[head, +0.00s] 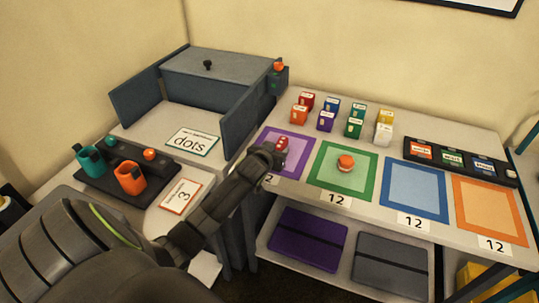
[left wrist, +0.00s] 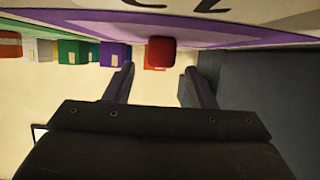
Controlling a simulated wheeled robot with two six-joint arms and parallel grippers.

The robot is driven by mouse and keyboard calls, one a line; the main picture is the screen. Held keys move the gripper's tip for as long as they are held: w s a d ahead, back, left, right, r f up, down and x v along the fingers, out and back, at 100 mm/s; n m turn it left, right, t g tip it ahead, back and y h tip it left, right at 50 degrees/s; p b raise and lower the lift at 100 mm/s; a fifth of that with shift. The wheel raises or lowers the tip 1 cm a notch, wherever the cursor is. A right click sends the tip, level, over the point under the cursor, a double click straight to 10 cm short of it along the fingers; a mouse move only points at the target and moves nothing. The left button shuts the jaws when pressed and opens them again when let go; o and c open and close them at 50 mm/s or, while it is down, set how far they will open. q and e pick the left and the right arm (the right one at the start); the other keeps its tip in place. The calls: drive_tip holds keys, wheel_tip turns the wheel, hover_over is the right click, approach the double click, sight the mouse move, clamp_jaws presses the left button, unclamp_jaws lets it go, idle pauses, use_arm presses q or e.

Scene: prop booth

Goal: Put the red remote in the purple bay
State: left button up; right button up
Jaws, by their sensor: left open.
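The red remote (head: 282,144), with pale marks on top, is at the purple bay (head: 298,140), a purple-bordered square at the left of the counter. My left gripper (head: 270,152) is low over the bay's near left part, right beside the remote, and partly hides both. In the left wrist view, the remote (left wrist: 161,47) shows end-on against the bay surface (left wrist: 230,30), beyond and between the two spread fingertips (left wrist: 158,75). The fingers are open and appear clear of it. My right gripper is not in view.
Several small coloured boxes (head: 354,128) stand behind.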

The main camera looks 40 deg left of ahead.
use_arm(q)
drive_tip(key=v, duration=1.2)
drive_tip(key=shift+f, duration=0.1)
drive_tip(key=s+d+f+m+g, duration=0.1)
drive_tip(key=s+d+f+g, duration=0.15)
drive_tip(key=s, duration=0.75)
drive_tip(key=s+d+f+g+h, duration=0.1)
drive_tip(key=s+d+f+g, duration=0.2)
drive_tip(key=s, duration=0.6)
drive_tip(key=s+d+f+m+g, duration=0.1)
drive_tip(key=s+d+f+g, duration=0.2)
drive_tip(key=s, duration=0.7)
drive_tip(key=a+f+g, duration=0.2)
drive_tip(key=a+f, duration=0.1)
drive_tip(key=f, duration=2)
drive_tip(key=s+d+f+g+h, duration=0.1)
drive_tip(key=s+f, duration=1.4)
drive_tip(key=f, duration=0.2)
drive_tip(key=shift+d+f, duration=0.15)
drive_tip(key=shift+f, duration=0.2)
